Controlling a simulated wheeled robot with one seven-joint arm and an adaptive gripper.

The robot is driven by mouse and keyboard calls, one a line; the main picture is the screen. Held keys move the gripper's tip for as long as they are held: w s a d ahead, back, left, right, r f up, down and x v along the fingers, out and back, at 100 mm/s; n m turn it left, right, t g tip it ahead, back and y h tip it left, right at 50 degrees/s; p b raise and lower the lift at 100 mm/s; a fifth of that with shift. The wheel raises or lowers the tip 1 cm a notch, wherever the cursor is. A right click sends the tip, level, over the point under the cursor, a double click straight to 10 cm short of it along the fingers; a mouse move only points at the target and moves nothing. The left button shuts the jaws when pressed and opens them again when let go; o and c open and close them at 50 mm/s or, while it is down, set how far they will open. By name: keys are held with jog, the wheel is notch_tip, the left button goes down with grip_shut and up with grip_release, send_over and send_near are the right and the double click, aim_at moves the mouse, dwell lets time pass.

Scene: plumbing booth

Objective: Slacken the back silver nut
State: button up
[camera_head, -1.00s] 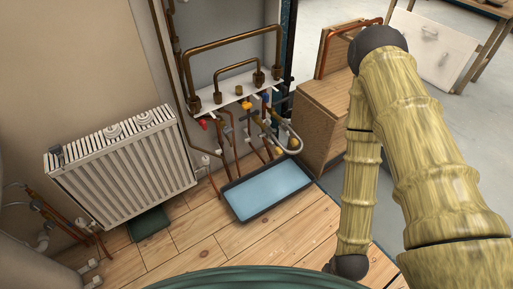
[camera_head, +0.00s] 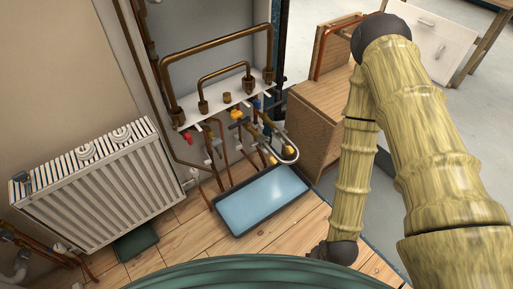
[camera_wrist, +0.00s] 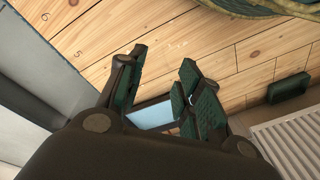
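A white shelf (camera_head: 235,106) on the booth's back wall carries brass fittings and bent copper pipes. Below it hang several copper pipes with red, yellow and blue valve handles. Small silvery fittings (camera_head: 217,143) show among these pipes, but they are too small for me to tell which is the back silver nut.
A blue tray (camera_head: 230,216) lies on the floor below the pipes; it also shows beyond my fingers in the wrist view (camera_wrist: 152,113). A wooden cabinet (camera_head: 308,125) stands right of the pipes.

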jog(key=w+a+f+m+t+y+b, duration=0.2)
jog(key=w+a+f+m+t+b, duration=0.1)
jog(key=w+a+f+b, duration=0.5)
jog(key=m+t+y+b, duration=0.1)
jog(key=m+t+b, duration=1.2)
jog(key=b, duration=0.4)
send_near(254, 146)
jog(key=shift+g, duration=0.3)
jog(key=b+x, duration=0.2)
jog(key=x, duration=0.3)
jog(key=b+x, duration=0.2)
jog(key=x, duration=0.3)
jog(key=shift+s+a+r, duration=0.1)
jog(key=shift+r, duration=0.15)
grip_shut()
